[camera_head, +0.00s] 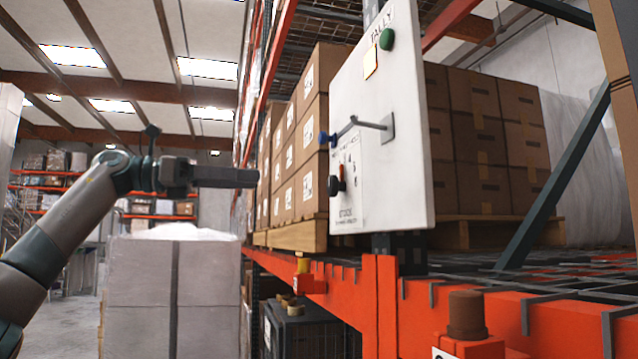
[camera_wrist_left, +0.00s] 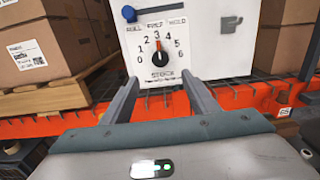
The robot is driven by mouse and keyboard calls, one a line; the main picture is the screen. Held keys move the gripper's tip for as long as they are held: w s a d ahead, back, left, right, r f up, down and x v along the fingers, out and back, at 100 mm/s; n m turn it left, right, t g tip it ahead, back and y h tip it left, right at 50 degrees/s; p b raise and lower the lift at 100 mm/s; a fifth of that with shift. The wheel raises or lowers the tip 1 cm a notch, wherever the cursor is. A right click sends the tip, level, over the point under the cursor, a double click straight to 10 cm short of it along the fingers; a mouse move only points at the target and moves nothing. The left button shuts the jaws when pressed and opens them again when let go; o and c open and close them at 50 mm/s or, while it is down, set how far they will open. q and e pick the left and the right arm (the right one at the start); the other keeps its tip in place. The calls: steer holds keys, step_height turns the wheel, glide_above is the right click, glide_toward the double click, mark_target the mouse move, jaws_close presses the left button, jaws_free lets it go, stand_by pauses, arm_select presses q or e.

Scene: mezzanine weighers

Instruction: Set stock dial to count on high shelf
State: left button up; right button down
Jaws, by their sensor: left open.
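The stock dial (camera_head: 338,184) is a black knob with a red-orange pointer, low on a white panel (camera_head: 407,170) at the front of the high shelf. In the left wrist view the dial (camera_wrist_left: 160,57) sits over the word STOCK, inside an arc of numbers up to 6. Its pointer stands upright at 3. My left gripper (camera_head: 256,178) is left of the panel, apart from it. In the wrist view its two fingers (camera_wrist_left: 161,86) are spread and empty, below the dial. Brown cartons (camera_head: 300,150) are stacked on a pallet on the shelf behind the panel. My right gripper is not in view.
An orange shelf beam (camera_head: 340,290) runs below. More cartons (camera_head: 485,140) stand behind right. A wrapped grey stack (camera_head: 170,290) stands below my arm.

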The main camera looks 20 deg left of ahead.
mark_target(329, 184)
arm_select(q)
steer(key=p+x, duration=0.4)
steer(key=x, duration=1.1)
steer(key=shift+r+p, duration=0.1)
steer(key=shift+p, duration=0.25)
steer(key=shift+w+d, duration=0.35)
steer(key=shift+d, duration=0.05)
steer(key=c, duration=1)
